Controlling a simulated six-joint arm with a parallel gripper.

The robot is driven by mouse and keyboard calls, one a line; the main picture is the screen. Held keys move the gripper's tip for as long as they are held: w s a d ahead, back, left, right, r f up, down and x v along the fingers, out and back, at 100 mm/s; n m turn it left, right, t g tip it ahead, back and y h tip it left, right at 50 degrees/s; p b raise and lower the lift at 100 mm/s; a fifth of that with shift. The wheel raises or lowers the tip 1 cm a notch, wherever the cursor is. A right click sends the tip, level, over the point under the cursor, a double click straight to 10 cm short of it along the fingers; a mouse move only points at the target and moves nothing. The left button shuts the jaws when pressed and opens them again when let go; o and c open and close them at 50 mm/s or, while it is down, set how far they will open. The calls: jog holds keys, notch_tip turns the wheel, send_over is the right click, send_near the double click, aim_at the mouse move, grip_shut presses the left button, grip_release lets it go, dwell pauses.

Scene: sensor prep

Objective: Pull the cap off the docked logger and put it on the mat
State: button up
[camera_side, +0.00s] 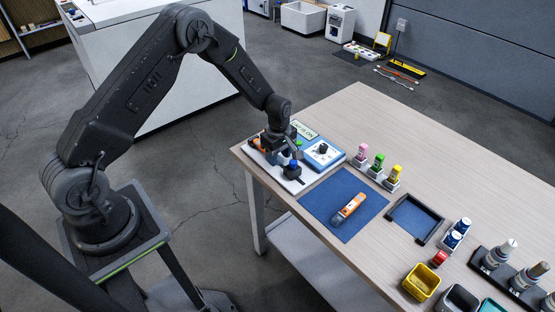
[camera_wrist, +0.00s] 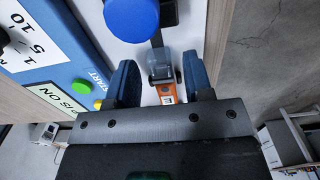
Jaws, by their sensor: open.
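The docked logger (camera_wrist: 167,92) is orange and lies on a white board (camera_side: 296,186) at the table's left end. A smoky, see-through cap (camera_wrist: 159,65) covers its end in the wrist view. My gripper (camera_wrist: 162,80) is open, with one blue-grey finger on each side of the logger and cap; I cannot tell whether either finger touches. In the side view my gripper (camera_side: 279,149) hides most of the dock, with some orange (camera_side: 258,143) showing to its left. The blue mat (camera_side: 322,197) has a second orange logger (camera_side: 350,206) lying on it.
A blue-topped knob (camera_wrist: 131,18) stands close to the dock. A blue box with a dial (camera_side: 323,154) and a label (camera_side: 304,130) stand beside it. Bare mat surrounds the second logger.

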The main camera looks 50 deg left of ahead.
jog(key=shift+f, duration=0.55)
jog(key=c, duration=0.7)
jog(key=shift+d, duration=1.2)
dwell(0.5)
jog(key=shift+r, duration=0.15)
jog(key=shift+r, duration=2.65)
